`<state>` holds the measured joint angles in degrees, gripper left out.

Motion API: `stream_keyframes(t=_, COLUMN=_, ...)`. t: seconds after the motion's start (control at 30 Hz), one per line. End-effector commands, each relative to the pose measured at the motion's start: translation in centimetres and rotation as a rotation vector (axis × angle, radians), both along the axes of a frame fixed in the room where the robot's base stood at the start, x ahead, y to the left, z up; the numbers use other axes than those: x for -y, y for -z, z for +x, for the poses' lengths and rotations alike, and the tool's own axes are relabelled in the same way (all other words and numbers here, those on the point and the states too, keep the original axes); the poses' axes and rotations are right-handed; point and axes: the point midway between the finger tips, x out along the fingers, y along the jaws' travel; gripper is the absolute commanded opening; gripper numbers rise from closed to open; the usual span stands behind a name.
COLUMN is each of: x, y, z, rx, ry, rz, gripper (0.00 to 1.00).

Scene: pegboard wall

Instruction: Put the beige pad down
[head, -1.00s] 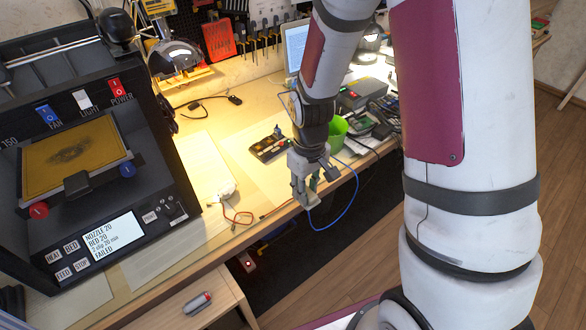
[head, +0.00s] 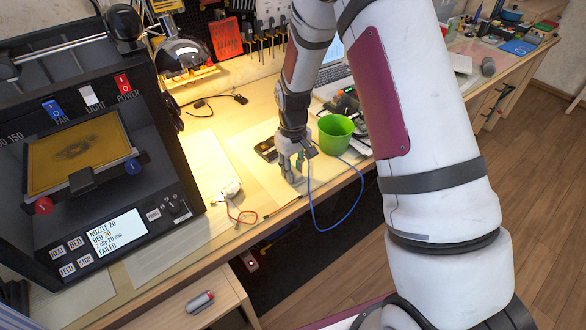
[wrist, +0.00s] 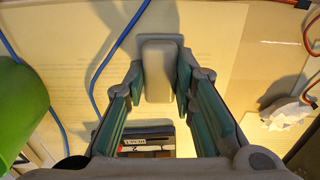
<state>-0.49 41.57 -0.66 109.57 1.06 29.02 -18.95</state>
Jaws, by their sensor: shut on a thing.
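The beige pad (wrist: 160,75) is a rounded block between the two fingertips in the wrist view. My gripper (wrist: 162,80) is shut on it, with a teal-lined finger on each side. In the head view my gripper (head: 292,176) points down over the pale sheet on the workbench, near the front edge. The pad is too small and too covered by the fingers to make out clearly there. I cannot tell whether the pad touches the sheet; shadows lie beside it in the wrist view.
A green cup (head: 335,134) stands right of my gripper, and a blue cable (head: 318,190) loops over the bench edge. A dark device (head: 265,150) lies behind. A white lump with red wires (head: 229,189) lies left. A printer (head: 90,170) fills the far left.

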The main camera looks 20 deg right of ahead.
Motion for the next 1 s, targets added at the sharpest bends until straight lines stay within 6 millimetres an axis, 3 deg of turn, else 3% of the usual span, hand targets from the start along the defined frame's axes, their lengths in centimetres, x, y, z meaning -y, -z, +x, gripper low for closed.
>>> stream_keyframes(t=0.37, x=0.0, y=0.4, z=0.1, rx=0.002, ry=0.000, rz=0.000, gripper=0.00)
stream_keyframes(t=0.4, x=0.0, y=0.4, z=0.1, rx=0.002, ry=0.000, rz=0.000, gripper=0.31)
stream_keyframes(t=0.47, x=0.0, y=0.4, z=0.0, rx=0.002, ry=0.000, rz=0.000, gripper=0.44)
stream_keyframes(t=0.8, x=0.0, y=0.2, z=0.0, rx=0.002, ry=0.000, rz=0.000, gripper=0.44)
stream_keyframes(t=1.0, x=0.0, y=-2.1, z=0.1, rx=0.006, ry=0.000, rz=0.000, gripper=0.44)
